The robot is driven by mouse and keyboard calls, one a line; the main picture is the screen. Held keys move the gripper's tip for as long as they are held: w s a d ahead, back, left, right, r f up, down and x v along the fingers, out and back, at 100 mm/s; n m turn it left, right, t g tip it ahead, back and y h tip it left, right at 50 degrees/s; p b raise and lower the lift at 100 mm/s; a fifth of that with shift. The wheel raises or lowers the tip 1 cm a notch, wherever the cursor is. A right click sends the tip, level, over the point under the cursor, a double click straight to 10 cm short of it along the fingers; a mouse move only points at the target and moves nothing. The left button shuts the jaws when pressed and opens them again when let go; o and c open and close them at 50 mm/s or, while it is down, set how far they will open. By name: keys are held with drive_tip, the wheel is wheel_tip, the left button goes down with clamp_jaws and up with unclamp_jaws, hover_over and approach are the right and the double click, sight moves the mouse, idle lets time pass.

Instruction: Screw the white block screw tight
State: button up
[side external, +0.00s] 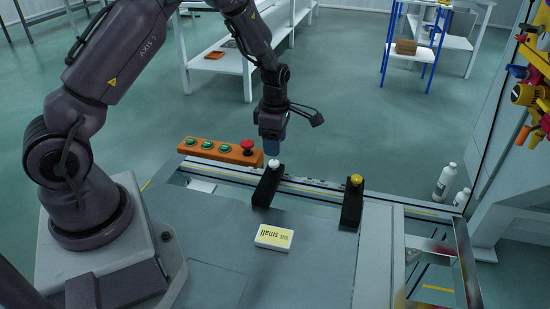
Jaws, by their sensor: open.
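The white screw (274,163) stands on top of a black block (266,188) near the middle of the panel. My gripper (271,149) points straight down just above the white screw. It is open. The side view is too small to show its fingers clearly, or whether they touch the screw. A second black block (351,205) to the right carries a yellow screw (355,180).
An orange button box (220,150) with green buttons and a red knob stands behind the white screw's block. A small white and yellow box labelled "small" (274,237) lies in front. A metal rail (320,190) runs behind the blocks. The panel's front is mostly clear.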

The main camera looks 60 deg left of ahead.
sight(275, 162)
drive_tip(key=shift+f, duration=2.8)
drive_tip(key=c, duration=0.9)
